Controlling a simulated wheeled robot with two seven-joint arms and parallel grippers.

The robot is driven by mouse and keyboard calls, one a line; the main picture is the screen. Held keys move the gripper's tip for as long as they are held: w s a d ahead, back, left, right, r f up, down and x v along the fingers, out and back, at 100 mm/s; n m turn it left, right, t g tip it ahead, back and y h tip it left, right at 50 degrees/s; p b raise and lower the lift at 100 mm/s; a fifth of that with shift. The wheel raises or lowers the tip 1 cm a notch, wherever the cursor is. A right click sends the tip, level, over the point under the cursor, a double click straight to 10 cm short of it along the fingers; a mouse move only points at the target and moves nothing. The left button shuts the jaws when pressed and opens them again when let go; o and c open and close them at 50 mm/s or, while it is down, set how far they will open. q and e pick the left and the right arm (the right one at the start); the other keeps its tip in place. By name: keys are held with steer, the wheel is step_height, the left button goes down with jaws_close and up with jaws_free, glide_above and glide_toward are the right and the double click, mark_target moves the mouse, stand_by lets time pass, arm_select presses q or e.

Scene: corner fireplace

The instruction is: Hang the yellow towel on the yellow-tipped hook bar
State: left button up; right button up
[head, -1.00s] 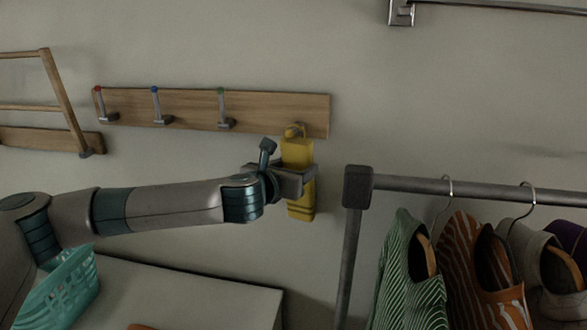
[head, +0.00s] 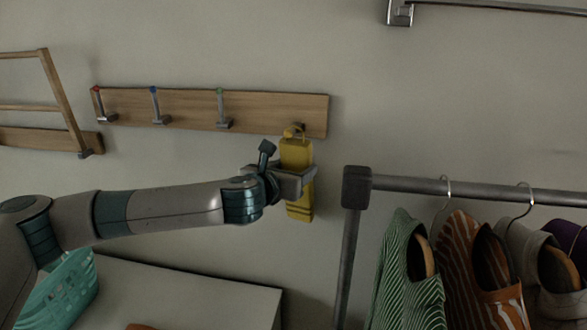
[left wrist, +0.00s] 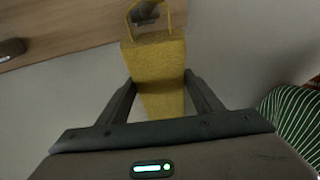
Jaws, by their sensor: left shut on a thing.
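The yellow towel (head: 296,152) hangs upright in front of the wall, with a loop at its top. My left gripper (head: 299,178) is shut on the towel's upper body; the left wrist view shows its two fingers (left wrist: 160,84) on either side of the towel (left wrist: 158,65). The wooden hook bar (head: 258,114) is on the wall behind. The towel's loop (left wrist: 150,17) is at the bar's rightmost hook, and the dark hook (left wrist: 145,12) shows through the loop's opening. I cannot tell whether the loop is around the hook or just in front. The hook's yellow tip is not clearly visible.
Hooks with red (head: 96,89), blue (head: 153,89) and green (head: 220,91) tips are empty. A clothes rack (head: 357,188) with hanging shirts stands close to the right. A teal basket (head: 75,283) is at lower left. The wall above the bar is clear.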

arm_select(q)
steer(key=shift+r, duration=0.1)
stand_by(0.7)
steer(key=o, duration=1.3)
steer(key=shift+c, duration=0.2)
steer(key=shift+s, duration=0.1)
steer(key=shift+s+a, duration=0.2)
steer(key=shift+s, duration=0.2)
steer(key=b+v, duration=0.6)
steer(key=v, duration=1)
steer(key=shift+s+a, duration=0.15)
